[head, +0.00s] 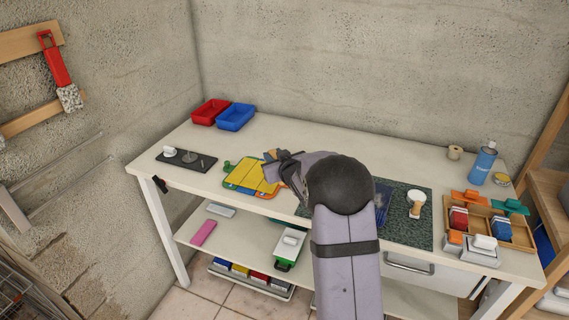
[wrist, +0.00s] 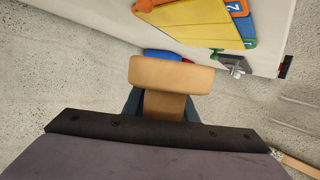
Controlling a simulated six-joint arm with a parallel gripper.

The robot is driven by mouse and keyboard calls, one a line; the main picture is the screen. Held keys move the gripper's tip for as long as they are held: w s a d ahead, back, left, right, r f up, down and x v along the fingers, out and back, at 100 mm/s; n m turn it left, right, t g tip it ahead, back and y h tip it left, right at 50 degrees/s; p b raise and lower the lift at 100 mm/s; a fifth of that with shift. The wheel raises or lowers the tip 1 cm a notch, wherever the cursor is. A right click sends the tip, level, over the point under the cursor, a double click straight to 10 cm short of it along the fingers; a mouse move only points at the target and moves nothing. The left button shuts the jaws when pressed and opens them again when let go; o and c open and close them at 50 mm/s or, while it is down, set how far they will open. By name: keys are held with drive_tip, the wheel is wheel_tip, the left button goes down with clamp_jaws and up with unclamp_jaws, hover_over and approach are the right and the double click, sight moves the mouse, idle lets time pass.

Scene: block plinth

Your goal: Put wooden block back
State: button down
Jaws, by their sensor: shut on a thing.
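My gripper (head: 273,158) is above the left-middle of the white table, close over the yellow boards. In the wrist view my gripper (wrist: 164,106) is shut on a tan wooden block (wrist: 172,75). The block has a wide bar across its far end and a narrower part between the dark fingers. In the head view the block is mostly hidden by my gripper and arm; only a small tan patch shows near the fingers. I cannot tell from these frames whether the block touches anything below it.
Yellow boards with blue, green and orange edges (head: 246,176) lie below my gripper. Red (head: 210,111) and blue (head: 236,117) trays stand behind. A speckled dark mat (head: 411,231) and a wooden organiser (head: 519,237) are right.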

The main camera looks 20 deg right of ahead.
drive_tip(key=shift+w+d+r+m+h, duration=0.2)
drive_tip(key=shift+d+r+m+h, duration=0.25)
drive_tip(key=shift+m+h, duration=0.3)
drive_tip(key=s+d+m+g+h, duration=0.1)
drive_tip(key=s+d+m+h, duration=0.2)
drive_tip(key=d, duration=0.3)
drive_tip(key=s+d+m+g+h, duration=0.2)
drive_tip(key=s+d+m+h, duration=0.2)
drive_tip(key=d, duration=0.3)
drive_tip(key=shift+s+d+f+m+g+h+b, duration=0.15)
drive_tip(key=shift+f+m+g+h+b, duration=0.2)
drive_tip(key=shift+m+h, duration=0.25)
drive_tip(key=shift+f, duration=0.1)
wheel_tip(320, 180, down, 6)
drive_tip(key=b, duration=0.6)
drive_tip(key=shift+f, duration=0.25)
drive_tip(key=shift+f+b, duration=0.65)
